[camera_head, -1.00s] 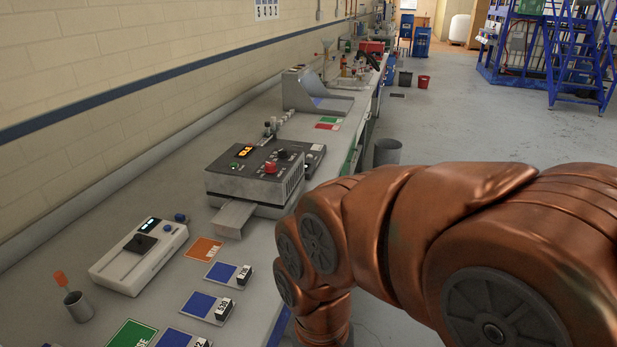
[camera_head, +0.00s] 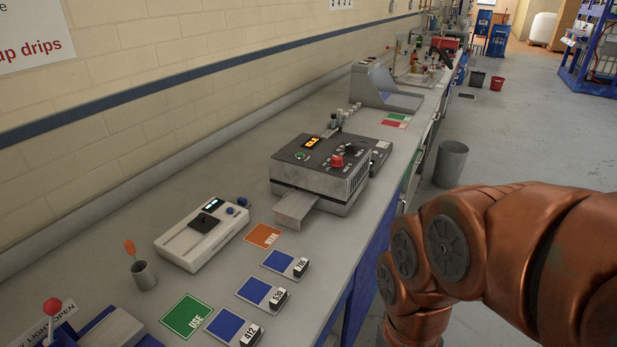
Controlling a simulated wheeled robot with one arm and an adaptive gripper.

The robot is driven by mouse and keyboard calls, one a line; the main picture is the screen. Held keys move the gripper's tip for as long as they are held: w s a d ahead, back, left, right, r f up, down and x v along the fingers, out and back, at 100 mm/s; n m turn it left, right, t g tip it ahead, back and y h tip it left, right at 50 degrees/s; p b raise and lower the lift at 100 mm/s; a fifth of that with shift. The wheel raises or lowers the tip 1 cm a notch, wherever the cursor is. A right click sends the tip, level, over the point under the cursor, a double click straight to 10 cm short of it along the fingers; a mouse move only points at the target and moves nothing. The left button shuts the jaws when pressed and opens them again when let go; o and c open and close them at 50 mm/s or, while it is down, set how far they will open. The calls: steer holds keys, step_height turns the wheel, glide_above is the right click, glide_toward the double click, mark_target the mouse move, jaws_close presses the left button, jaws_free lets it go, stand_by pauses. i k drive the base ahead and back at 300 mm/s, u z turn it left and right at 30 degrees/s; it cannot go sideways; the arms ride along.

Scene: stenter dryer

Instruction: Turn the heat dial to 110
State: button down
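The stenter dryer (camera_head: 318,172) is a grey box with a dark top panel on the bench, with a tray (camera_head: 296,208) sticking out of its front. On its panel are a red knob (camera_head: 337,161), a black knob (camera_head: 351,149), a green button (camera_head: 300,156) and a lit orange display (camera_head: 312,142). Which knob is the heat dial, and its setting, are too small to read. My copper arm is at the lower right, beside the bench and apart from the dryer. My gripper is out of the picture.
A white instrument (camera_head: 202,233), a cup (camera_head: 144,275) with an orange-tipped tool, a green card (camera_head: 187,316), an orange card (camera_head: 263,236) and several blue swatch cards (camera_head: 253,291) lie nearer on the bench (camera_head: 338,250). A grey bin (camera_head: 451,164) stands on the floor.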

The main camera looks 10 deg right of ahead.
mark_target(337, 161)
steer(key=k, duration=1.05)
steer(key=z, duration=1.1)
steer(key=i, duration=0.95)
steer(key=u, duration=0.6)
steer(key=i, duration=0.85)
steer(key=u, duration=0.95)
